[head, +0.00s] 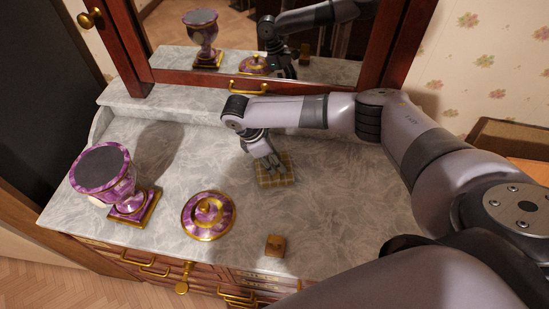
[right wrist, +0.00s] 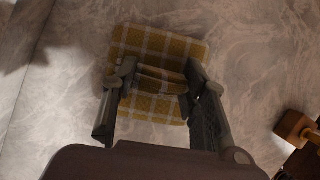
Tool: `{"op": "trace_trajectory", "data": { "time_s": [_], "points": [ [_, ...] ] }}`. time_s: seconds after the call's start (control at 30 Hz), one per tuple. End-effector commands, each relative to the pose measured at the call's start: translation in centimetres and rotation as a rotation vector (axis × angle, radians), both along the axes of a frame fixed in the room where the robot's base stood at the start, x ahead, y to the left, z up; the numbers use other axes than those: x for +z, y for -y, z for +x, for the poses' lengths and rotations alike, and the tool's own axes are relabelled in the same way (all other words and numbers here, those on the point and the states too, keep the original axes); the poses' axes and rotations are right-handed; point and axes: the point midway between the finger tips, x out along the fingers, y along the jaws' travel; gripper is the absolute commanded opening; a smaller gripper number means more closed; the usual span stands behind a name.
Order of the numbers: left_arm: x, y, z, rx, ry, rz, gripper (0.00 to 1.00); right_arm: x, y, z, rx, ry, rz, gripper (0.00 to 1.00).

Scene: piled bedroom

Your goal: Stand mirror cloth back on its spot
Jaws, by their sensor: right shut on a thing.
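The mirror cloth (head: 283,179) is a small yellow-brown square with pale check lines. It lies flat on or just above the grey marble top of the dresser, right of the middle. My right gripper (head: 270,162) points down onto it. In the right wrist view the cloth (right wrist: 155,48) shows between and beyond the fingers, and the fingertips (right wrist: 160,82) are shut on a raised strip at its middle. Whether it touches the marble is hard to tell. My left gripper is not in view.
A purple and gold urn (head: 107,176) stands at the left of the marble top (head: 335,215). A round purple lid (head: 208,214) lies front of middle, and a small wooden block (head: 275,245) sits near the front edge. The mirror (head: 235,55) rises behind. Marble right of the cloth is clear.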

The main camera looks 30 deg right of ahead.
Motion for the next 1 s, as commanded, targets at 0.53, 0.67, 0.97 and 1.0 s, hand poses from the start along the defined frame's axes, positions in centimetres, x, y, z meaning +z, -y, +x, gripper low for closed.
{"op": "trace_trajectory", "data": {
  "time_s": [0.53,0.67,0.97,1.0],
  "points": [
    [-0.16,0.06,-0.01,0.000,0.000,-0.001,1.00,-0.40,0.02,0.01,0.000,0.000,0.000,0.55],
    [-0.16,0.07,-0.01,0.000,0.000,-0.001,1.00,-0.40,0.03,0.01,0.000,0.000,-0.001,0.64],
    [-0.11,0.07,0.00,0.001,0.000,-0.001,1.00,-0.34,0.02,0.01,0.000,0.000,-0.001,0.64],
    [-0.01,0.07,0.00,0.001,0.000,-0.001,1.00,-0.24,-0.01,0.03,0.000,0.000,0.000,0.64]
  ]
}}
